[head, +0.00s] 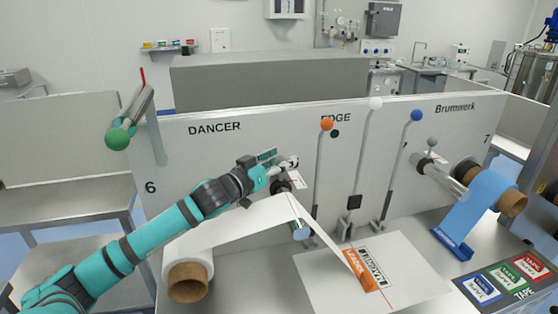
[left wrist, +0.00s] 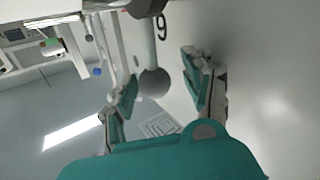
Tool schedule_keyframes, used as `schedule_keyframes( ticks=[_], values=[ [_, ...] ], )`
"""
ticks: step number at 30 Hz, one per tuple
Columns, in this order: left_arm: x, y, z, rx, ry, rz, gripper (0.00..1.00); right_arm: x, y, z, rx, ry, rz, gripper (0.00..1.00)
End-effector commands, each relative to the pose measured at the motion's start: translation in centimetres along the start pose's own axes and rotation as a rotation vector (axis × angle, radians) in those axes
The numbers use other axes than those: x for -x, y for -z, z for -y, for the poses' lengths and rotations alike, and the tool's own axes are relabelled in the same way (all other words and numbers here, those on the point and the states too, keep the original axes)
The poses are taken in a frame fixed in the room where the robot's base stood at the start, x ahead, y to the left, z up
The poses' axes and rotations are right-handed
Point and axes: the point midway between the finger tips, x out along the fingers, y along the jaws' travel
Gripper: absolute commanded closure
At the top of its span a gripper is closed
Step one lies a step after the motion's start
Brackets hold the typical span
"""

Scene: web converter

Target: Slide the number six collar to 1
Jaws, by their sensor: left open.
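The numeral 6 (head: 150,187) is printed at the left end of the white panel; a numeral that looks like an inverted 6 (left wrist: 161,26) shows in the left wrist view. There, a grey ball (left wrist: 153,83) on a light stem hangs below a dark round part (left wrist: 144,8). My left gripper (head: 287,172) is in front of the panel, below the DANCER and EDGE lettering. It is open. In the left wrist view its fingers (left wrist: 162,78) stand either side of the ball; contact cannot be made out. My arm and gripper hide the collar area in the head view. My right gripper is not in view.
Levers with orange (head: 327,124), white (head: 375,103) and blue (head: 416,115) balls stand along the panel. A blue roll (head: 488,188) is at right.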

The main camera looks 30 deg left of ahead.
Motion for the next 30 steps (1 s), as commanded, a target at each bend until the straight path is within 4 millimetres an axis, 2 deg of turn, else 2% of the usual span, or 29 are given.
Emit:
schedule_keyframes(
  ticks=[8,21,30],
  values=[
    [0.9,-0.1,0.0,0.001,0.001,0.002,0.47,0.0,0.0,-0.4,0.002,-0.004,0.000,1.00],
    [6.0,-0.2,0.0,0.000,0.001,0.003,0.47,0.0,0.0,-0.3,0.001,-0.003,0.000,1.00],
    [7.9,0.0,0.0,0.000,0.000,0.000,0.47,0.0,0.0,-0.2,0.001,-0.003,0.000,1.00]
  ],
)
